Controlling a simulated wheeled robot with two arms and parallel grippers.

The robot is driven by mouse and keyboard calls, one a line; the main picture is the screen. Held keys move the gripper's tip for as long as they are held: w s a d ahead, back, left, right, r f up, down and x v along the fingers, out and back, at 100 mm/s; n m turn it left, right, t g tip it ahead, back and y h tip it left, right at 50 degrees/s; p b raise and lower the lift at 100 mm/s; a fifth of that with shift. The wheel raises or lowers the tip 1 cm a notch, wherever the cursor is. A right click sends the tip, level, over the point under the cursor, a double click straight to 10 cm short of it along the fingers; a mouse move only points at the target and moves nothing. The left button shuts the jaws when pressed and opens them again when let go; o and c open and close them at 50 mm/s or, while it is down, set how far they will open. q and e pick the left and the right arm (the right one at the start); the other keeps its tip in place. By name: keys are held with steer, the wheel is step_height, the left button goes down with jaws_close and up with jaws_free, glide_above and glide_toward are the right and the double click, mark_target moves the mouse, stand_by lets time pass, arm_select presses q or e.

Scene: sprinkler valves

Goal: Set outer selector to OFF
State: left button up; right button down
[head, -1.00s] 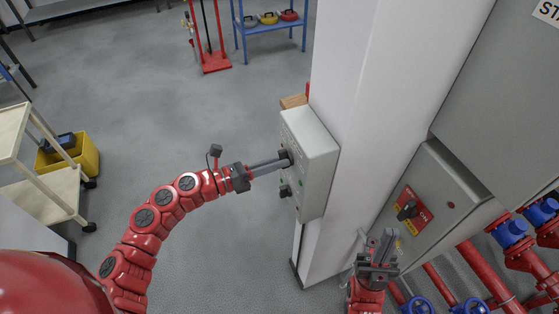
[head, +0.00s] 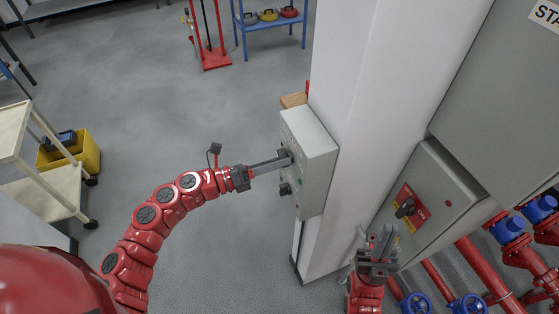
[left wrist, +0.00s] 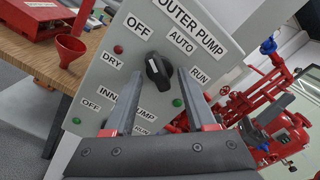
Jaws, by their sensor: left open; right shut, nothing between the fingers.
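A grey control box (head: 312,150) is fixed to the white pillar. Its face fills the middle of the left wrist view, with OUTER PUMP, OFF, AUTO and RUN labels. The black outer selector knob (left wrist: 157,69) sits under these labels. Its long ridge leans up and left, roughly toward OFF. My left gripper (left wrist: 160,78) is open, its fingertips at either side of the knob; contact cannot be told. In the head view my left gripper (head: 282,160) reaches the upper knob. The inner pump knob (head: 285,189) is lower. My right gripper (head: 383,236) is shut and empty.
A grey cabinet (head: 435,205) with a red-and-yellow switch stands at right, above red pipes (head: 480,270) with blue valves. A cream trolley (head: 45,190) and yellow bucket (head: 85,152) are at left.

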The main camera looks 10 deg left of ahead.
arm_select(q)
steer(key=b+v, duration=0.1)
steer(key=v, duration=0.5)
stand_by(0.6)
